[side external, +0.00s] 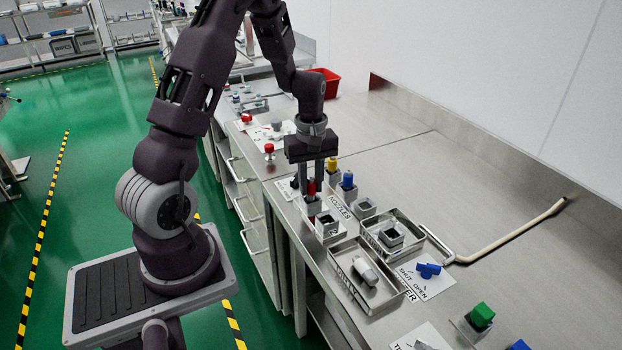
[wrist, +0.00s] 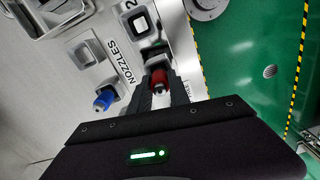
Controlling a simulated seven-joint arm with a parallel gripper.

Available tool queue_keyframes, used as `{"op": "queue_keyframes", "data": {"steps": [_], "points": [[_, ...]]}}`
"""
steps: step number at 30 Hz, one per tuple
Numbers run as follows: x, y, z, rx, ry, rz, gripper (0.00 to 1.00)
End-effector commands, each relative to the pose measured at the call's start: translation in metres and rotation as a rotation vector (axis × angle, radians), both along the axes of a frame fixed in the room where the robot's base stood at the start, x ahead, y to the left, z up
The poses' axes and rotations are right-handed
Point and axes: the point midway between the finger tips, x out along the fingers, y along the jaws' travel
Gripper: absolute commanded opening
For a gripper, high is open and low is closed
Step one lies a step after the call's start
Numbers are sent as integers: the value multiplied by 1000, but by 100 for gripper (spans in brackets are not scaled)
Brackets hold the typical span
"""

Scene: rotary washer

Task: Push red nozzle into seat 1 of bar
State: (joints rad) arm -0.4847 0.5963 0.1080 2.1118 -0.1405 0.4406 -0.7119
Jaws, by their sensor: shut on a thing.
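My gripper (side external: 312,180) points straight down over the bar, its fingers shut around the red nozzle (side external: 311,188). In the wrist view the red nozzle (wrist: 158,79) sits upright between the two fingertips (wrist: 160,88). A grey square seat block (side external: 311,206) is directly below the nozzle. Whether the nozzle's lower end is inside that block or just above it, I cannot tell. The seat beside it, marked 2 (wrist: 138,22), is an empty square socket; it also shows in the side view (side external: 327,226). The number at the nozzle's seat is hidden.
Close to the gripper, a blue nozzle (side external: 347,181) and a yellow nozzle (side external: 332,164) stand in holders by the NOZZLES label. An empty holder (side external: 364,206) is beside them. Metal trays (side external: 352,298) lie nearer the camera. The bench toward the wall is mostly clear.

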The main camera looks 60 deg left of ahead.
Motion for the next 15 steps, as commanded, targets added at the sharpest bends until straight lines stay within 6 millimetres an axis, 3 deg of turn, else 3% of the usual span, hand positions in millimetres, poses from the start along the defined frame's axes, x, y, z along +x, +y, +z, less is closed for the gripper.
{"op": "queue_keyframes", "data": {"steps": [15], "points": [[0,0,-3,0,0,1,0]]}}
